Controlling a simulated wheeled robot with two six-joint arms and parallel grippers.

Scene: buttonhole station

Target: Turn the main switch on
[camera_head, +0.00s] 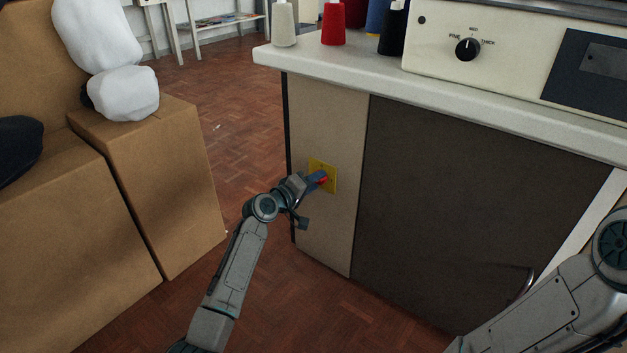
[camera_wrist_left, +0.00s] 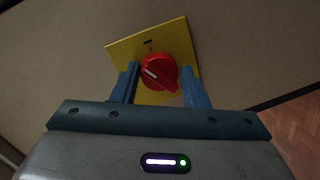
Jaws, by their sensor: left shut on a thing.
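The main switch is a red rotary knob (camera_wrist_left: 158,72) on a square yellow plate (camera_wrist_left: 118,50), fixed to the beige front panel of the station. In the left wrist view the knob sits between the two blue fingers of my left gripper (camera_wrist_left: 160,88), with its pointer tilted off the plate's upper mark. In the head view my left gripper (camera_head: 318,180) reaches the yellow plate (camera_head: 329,170) and hides most of the red knob (camera_head: 323,181). My left gripper is shut on the knob. My right gripper is not in view; only my right arm shows at the lower right.
Above the panel is a white worktop (camera_head: 340,62) with thread spools (camera_head: 333,24) and a machine with a dial (camera_head: 468,48). A dark cabinet door (camera_head: 450,210) is right of the switch. Cardboard boxes (camera_head: 160,190) stand left, with open parquet floor between.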

